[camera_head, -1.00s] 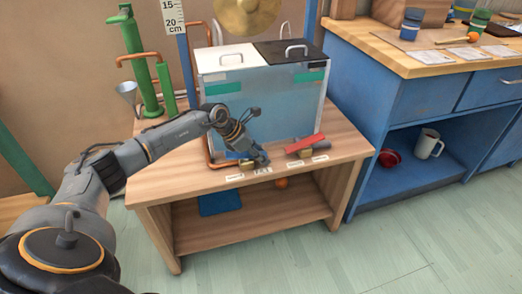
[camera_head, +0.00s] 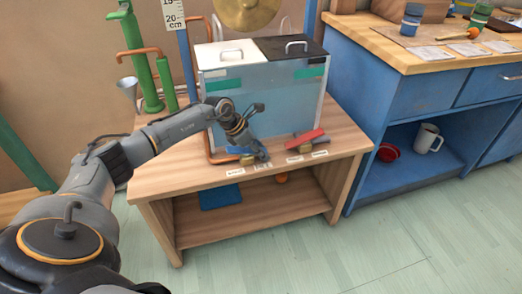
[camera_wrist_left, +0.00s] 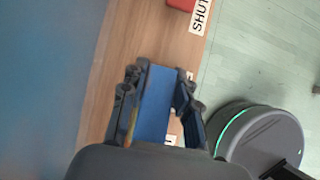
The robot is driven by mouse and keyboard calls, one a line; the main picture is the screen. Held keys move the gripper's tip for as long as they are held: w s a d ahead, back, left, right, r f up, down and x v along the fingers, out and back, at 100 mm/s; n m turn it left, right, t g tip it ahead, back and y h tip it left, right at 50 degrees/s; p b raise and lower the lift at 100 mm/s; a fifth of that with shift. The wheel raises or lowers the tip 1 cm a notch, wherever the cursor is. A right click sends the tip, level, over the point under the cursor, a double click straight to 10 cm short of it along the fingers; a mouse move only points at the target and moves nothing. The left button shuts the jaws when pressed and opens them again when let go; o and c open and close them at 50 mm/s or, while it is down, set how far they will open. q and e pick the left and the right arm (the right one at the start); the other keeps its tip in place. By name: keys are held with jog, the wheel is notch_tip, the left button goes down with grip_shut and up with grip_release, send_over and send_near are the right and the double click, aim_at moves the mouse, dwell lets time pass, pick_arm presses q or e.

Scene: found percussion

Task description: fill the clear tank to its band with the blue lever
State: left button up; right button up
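The clear tank (camera_head: 263,108) stands on the wooden table and holds pale blue water. Green band marks show near its top at left (camera_head: 222,84) and right (camera_head: 310,72); I cannot tell the exact water level. My left gripper (camera_head: 260,152) is low at the tank's front. In the left wrist view, the blue lever (camera_wrist_left: 156,105) lies between its fingers (camera_wrist_left: 158,112), which close against both sides. The gripper hides most of the lever in the head view. A red lever (camera_head: 307,139) lies to the right; its end shows in the wrist view (camera_wrist_left: 182,4). My right gripper is out of view.
White labels (camera_head: 295,159) line the table's front edge (camera_head: 345,153). A copper pipe (camera_head: 209,145) runs by the tank's left side. Green pipes (camera_head: 137,60) stand behind left. A blue workbench (camera_head: 415,100) is close on the right. The floor in front is clear.

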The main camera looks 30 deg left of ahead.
aim_at(241, 149)
pick_arm(q)
jog(key=o, duration=0.3)
jog(key=shift+o, duration=0.2)
jog(key=v, duration=1.2)
